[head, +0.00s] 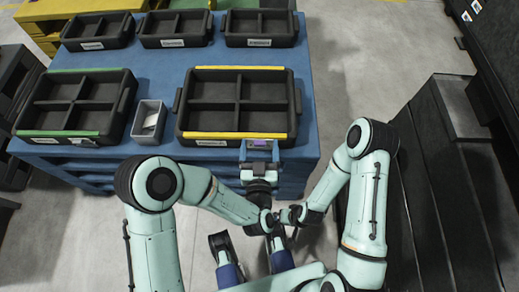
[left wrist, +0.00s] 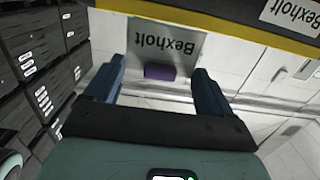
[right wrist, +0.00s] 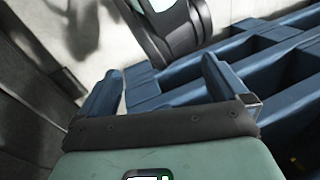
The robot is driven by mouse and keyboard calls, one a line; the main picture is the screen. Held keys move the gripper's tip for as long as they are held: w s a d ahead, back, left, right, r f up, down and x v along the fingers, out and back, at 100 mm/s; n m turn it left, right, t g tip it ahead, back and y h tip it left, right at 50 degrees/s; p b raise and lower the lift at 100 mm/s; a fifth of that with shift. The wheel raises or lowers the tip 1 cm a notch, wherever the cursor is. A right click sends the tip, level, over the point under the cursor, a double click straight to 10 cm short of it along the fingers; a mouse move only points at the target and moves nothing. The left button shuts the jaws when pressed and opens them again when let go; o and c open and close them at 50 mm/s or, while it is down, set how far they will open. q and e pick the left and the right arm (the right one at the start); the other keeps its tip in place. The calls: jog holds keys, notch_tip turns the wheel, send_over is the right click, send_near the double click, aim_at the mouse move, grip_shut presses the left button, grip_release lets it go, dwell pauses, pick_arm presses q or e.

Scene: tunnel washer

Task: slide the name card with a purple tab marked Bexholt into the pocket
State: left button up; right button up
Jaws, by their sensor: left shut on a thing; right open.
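The name card (left wrist: 165,48) with a purple tab (left wrist: 160,72) reads Bexholt, upside down in the left wrist view. My left gripper (left wrist: 160,84) is shut on it, with the tab between the fingers. In the head view the purple tab (head: 260,143) shows at the left gripper (head: 259,153), just in front of the yellow-striped tray (head: 238,135). The card's far edge lies close to the tray's yellow strip (left wrist: 225,22); I cannot tell whether they touch. I cannot make out the pocket clearly. My right gripper (right wrist: 158,85) is open and empty, away from the card.
A white Bexholt label (left wrist: 291,16) is on the tray front beside the card. A green-striped tray (head: 58,134) and a small grey bin (head: 149,120) stand to the left on the blue bench (head: 310,120). Several black trays line the back. A dark bench (head: 440,190) stands at right.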

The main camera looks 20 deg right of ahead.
pick_arm(q)
jog(key=shift+w+d+f+b, duration=0.3)
jog(key=shift+w+f, duration=0.1)
jog(key=shift+w, duration=0.35)
jog(key=shift+w+d+f+b, duration=0.15)
jog(key=shift+w+f+b, duration=0.2)
jog(key=shift+w, duration=0.4)
jog(key=shift+f+b, duration=1)
jog(key=shift+f, duration=0.6)
pick_arm(e)
jog(key=w+d+f+t, duration=0.1)
jog(key=w+d+f, duration=0.1)
jog(key=w, duration=0.3)
jog(key=shift+d+f+h, duration=0.35)
jog(key=shift+f+h, duration=0.05)
jog(key=shift+f, duration=0.5)
pick_arm(q)
jog(key=shift+f, duration=0.1)
pick_arm(e)
jog(key=shift+w, duration=0.1)
pick_arm(q)
jog(key=shift+f+b, duration=0.35)
pick_arm(e)
jog(key=shift+f, duration=0.4)
pick_arm(q)
jog(key=shift+f+b, duration=0.3)
jog(key=shift+f, duration=0.15)
pick_arm(e)
jog(key=shift+f, duration=0.35)
